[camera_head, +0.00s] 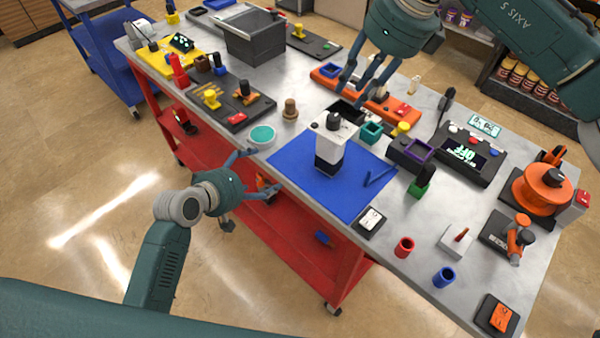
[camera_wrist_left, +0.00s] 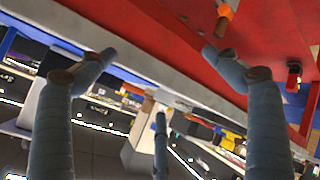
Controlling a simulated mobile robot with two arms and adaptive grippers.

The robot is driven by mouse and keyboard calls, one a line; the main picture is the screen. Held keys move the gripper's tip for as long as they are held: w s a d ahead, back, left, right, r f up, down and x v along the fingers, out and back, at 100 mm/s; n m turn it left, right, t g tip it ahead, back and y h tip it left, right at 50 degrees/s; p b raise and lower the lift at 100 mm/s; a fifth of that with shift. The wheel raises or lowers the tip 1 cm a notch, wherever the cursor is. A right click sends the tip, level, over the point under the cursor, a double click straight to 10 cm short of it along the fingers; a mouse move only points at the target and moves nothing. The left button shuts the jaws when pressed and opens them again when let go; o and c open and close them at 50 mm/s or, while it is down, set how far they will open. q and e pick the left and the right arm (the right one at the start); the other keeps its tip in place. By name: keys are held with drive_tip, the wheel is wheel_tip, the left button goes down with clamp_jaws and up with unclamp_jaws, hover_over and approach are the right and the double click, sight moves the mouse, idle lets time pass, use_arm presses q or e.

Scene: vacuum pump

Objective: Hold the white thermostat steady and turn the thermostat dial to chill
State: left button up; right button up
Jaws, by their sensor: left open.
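My right gripper (camera_head: 361,88) hangs above and behind the unit, fingers pointing down and apart, holding nothing.
A teal round disc (camera_head: 262,135) lies near the front edge beside my left gripper. A teal open box (camera_head: 370,131) and a purple-rimmed box (camera_head: 411,154) stand right of the unit. A blue stick lies on the mat's right side. The table is crowded behind.

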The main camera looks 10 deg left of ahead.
use_arm(q)
drive_tip(key=d+r+n+t+h, duration=0.55)
drive_tip(key=d+r+n, duration=0.35)
drive_tip(key=d+r, duration=0.5)
drive_tip(key=n, duration=1.2)
approach(320, 154)
drive_tip(key=shift+w+d+r+y, duration=0.45)
drive_tip(key=shift+w+d+r, duration=0.3)
drive_tip(key=shift+w, duration=0.2)
drive_tip(key=shift+s+f+n, duration=0.2)
drive_tip(key=shift+f+n, duration=0.1)
drive_tip(key=shift+n, duration=0.6)
drive_tip(key=x, duration=1)
drive_tip(key=shift+w+d+f, duration=0.15)
drive_tip(key=shift+w, duration=0.1)
